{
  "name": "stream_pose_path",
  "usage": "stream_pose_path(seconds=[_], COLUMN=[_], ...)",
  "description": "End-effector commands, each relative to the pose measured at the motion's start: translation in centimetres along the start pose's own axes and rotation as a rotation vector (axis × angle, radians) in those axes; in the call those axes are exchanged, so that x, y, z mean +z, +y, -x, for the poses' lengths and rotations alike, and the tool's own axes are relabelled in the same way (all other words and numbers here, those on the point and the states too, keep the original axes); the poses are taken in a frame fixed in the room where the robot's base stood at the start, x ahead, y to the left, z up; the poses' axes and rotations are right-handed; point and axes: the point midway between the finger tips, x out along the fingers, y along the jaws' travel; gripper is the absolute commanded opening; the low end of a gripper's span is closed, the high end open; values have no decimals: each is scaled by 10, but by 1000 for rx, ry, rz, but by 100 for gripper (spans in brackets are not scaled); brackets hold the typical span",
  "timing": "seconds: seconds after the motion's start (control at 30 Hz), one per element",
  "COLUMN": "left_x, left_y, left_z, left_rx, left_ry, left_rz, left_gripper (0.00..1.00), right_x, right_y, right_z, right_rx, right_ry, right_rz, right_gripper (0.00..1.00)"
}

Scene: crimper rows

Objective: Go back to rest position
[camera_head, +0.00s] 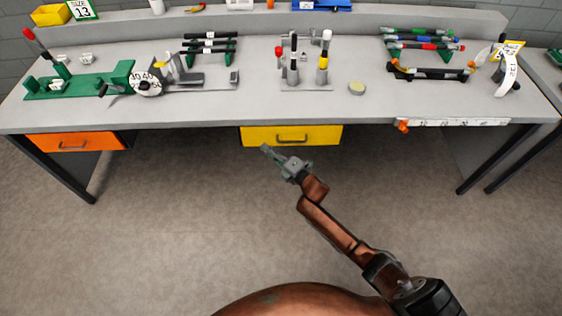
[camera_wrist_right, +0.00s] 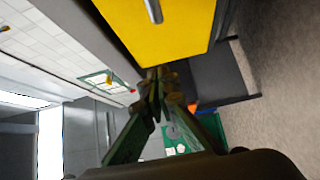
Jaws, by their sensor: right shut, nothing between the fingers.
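My right gripper (camera_head: 270,153) is shut and empty in the head view. It hangs in the free space in front of the workbench, just below the yellow drawer (camera_head: 291,135). In the right wrist view the closed fingers (camera_wrist_right: 157,95) meet near the middle, with the yellow drawer front (camera_wrist_right: 165,28) and its handle above them. The drawer looks shut in the head view. My left gripper shows in neither view.
The grey workbench (camera_head: 260,103) carries several tools on stands, a dial (camera_head: 146,80) and a green fixture (camera_head: 80,84). An orange drawer (camera_head: 77,142) is under its left end. A white ruled strip (camera_head: 455,122) runs along the right front edge. The floor in front is clear.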

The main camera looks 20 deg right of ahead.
Motion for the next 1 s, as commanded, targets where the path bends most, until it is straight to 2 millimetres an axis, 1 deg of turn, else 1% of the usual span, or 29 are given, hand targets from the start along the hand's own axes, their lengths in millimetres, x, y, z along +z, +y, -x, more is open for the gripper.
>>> stream_pose_path(seconds=[0.03,0.2,0.27,0.37,0.53,0.77,0.87,0.97,1.0], left_x=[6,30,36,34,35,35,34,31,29], left_y=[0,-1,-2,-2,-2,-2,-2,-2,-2], left_z=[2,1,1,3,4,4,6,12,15], left_rx=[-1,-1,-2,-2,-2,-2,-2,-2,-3], left_ry=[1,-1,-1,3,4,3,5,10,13], left_rz=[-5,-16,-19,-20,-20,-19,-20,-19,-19], left_gripper=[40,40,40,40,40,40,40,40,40], right_x=[0,-7,-8,-8,-8,-6,-3,7,11], right_y=[2,0,0,-1,-2,-3,-14,-49,-69], right_z=[13,43,52,64,74,76,81,97,107], right_rx=[-4,-3,-4,-3,-3,-5,-28,-96,-134], right_ry=[0,13,14,14,14,12,-3,-49,-76], right_rz=[2,1,0,0,1,-1,-29,-112,-159], right_gripper=[0,0,0,0,0,0,0,0,0])
